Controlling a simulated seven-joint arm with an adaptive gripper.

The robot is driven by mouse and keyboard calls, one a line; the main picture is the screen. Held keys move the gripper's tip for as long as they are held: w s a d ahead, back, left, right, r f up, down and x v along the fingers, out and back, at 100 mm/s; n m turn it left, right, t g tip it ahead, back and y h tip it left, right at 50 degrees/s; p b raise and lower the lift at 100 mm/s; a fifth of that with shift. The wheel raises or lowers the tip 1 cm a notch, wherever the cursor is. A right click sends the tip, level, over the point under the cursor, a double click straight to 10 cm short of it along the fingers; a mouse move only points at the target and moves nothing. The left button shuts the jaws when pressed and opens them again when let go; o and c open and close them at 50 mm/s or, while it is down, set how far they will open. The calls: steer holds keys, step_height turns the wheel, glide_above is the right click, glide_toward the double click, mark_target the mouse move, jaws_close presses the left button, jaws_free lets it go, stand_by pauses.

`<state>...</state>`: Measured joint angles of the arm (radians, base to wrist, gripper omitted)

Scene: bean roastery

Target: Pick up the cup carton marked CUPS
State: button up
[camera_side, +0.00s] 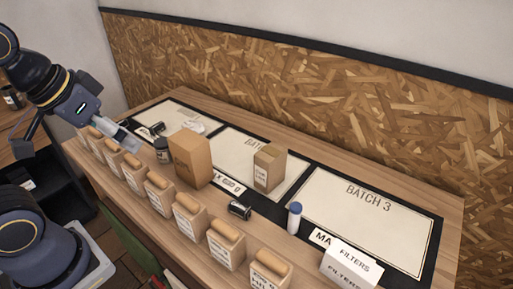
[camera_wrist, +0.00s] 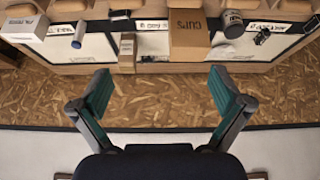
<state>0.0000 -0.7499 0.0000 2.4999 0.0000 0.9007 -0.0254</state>
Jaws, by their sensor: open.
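The cup carton (camera_side: 188,157) is a tall brown cardboard box standing upright on the bench, left of the middle in the side view. In the side view my gripper (camera_side: 124,138) is at the left end of the bench, to the left of the carton.
A smaller carton (camera_side: 268,167) stands to the right. A dark can (camera_side: 162,151) is close to the cup carton's left. A blue-capped bottle (camera_side: 294,217) and a white FILTERS box (camera_side: 350,266) are further right. Several wooden bins (camera_side: 188,215) line the front edge; a chipboard wall (camera_side: 300,80) stands behind.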

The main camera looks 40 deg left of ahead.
steer(key=w+a+r+n+g, duration=0.1)
steer(key=w+r+n, duration=0.5)
steer(key=n, duration=0.4)
steer(key=n+g, duration=0.4)
steer(key=n, duration=0.3)
glide_above(188, 139)
step_height(188, 139, down, 8)
steer(key=r, duration=0.1)
steer(key=shift+g, duration=0.3)
step_height(188, 139, down, 13)
steer(key=shift+a+f, duration=0.1)
step_height(188, 139, down, 6)
steer(key=shift+a+r, duration=0.1)
steer(key=c, duration=1.5)
